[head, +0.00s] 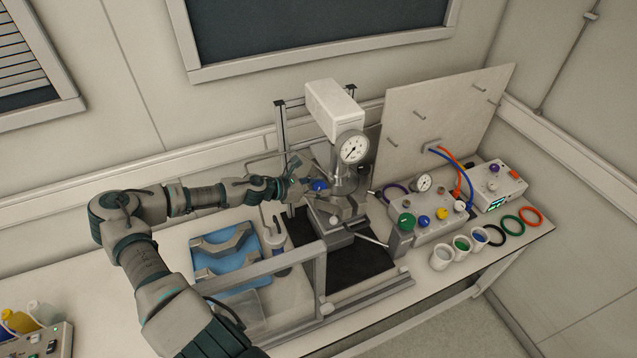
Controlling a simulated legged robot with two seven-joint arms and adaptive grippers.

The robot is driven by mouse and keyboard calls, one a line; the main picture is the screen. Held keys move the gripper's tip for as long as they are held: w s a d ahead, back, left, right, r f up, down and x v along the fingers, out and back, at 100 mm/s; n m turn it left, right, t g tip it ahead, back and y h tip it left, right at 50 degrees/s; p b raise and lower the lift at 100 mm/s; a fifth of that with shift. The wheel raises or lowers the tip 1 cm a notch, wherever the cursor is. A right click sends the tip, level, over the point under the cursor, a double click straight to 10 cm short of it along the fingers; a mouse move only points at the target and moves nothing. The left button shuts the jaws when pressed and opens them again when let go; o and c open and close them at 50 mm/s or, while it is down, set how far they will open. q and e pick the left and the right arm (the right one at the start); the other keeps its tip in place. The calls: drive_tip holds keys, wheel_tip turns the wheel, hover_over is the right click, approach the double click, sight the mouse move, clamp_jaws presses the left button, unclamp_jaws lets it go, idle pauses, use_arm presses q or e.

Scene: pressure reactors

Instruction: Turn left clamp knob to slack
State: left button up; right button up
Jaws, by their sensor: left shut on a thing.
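My left arm reaches in from the left, and my left gripper (303,186) is at the left side of the pressure reactor (345,178). A blue knob (319,185) shows at its fingertips, on the left of the reactor. The gripper is shut on this knob, which I take to be the left clamp knob. The fingers partly hide it, so its turn angle cannot be told. The reactor stands upright under a white head box (334,108) with a round pressure gauge (352,147). My right gripper is not in view.
A control box (428,222) with green, blue and yellow knobs stands to the right, with another box (493,185) behind. White cups (442,257) and coloured rings (511,225) lie near the right edge. A blue tray (212,272) with grey clamp halves and a metal rail (262,268) are in front.

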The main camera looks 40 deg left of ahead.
use_arm(q)
drive_tip(key=shift+a+n+t+y, duration=0.1)
drive_tip(key=shift+n+t+y, duration=0.2)
drive_tip(key=shift+n+y, duration=0.3)
drive_tip(key=n+y+b, duration=0.5)
drive_tip(key=y+b, duration=0.1)
drive_tip(key=b, duration=0.1)
drive_tip(key=shift+w+t, duration=0.1)
drive_tip(key=shift+t, duration=0.2)
drive_tip(key=shift+w+r+n+y+b, duration=0.1)
drive_tip(key=shift+n+y+b, duration=1.1)
drive_tip(key=shift+y+b, duration=0.1)
drive_tip(key=o, duration=1)
drive_tip(key=shift+o, duration=0.7)
